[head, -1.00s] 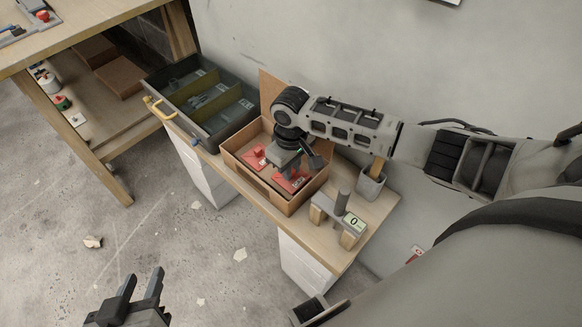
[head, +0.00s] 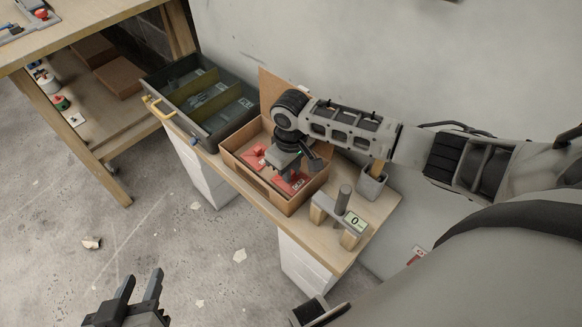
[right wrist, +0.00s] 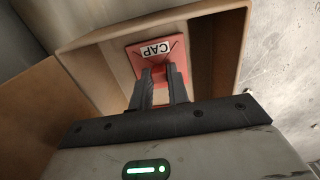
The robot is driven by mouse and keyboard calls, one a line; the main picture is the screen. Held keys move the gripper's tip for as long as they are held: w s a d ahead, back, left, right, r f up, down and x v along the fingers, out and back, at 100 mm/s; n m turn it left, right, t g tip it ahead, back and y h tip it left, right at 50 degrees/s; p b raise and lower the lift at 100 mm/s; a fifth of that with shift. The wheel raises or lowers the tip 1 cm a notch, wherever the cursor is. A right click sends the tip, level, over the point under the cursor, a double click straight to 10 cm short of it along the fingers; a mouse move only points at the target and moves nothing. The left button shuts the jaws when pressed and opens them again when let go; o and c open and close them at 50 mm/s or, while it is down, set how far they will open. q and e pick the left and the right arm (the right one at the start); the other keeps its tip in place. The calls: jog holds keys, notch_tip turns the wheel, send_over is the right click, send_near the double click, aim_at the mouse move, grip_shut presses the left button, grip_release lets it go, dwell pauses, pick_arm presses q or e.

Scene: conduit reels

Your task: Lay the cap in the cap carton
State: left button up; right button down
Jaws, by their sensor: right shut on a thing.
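The cap carton (head: 230,160) is an open brown cardboard box on the narrow bench, with a raised flap at the back. My right gripper (head: 283,170) reaches down into it. In the right wrist view its fingers (right wrist: 159,82) are shut on the middle of a red cap (right wrist: 148,41) with a white CAP label, inside the carton walls. In the head view red shows on both sides of the gripper, at the left (head: 254,157) and with a label at the right; I cannot tell whether it is one piece. My left gripper (head: 140,287) is open and empty over the floor.
A dark divided tray (head: 203,130) with a yellow handle stands left of the carton. A wooden workbench (head: 75,30) is at upper left.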

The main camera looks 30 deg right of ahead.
jog(key=shift+f, duration=0.2)
jog(key=c, duration=1.3)
grip_release()
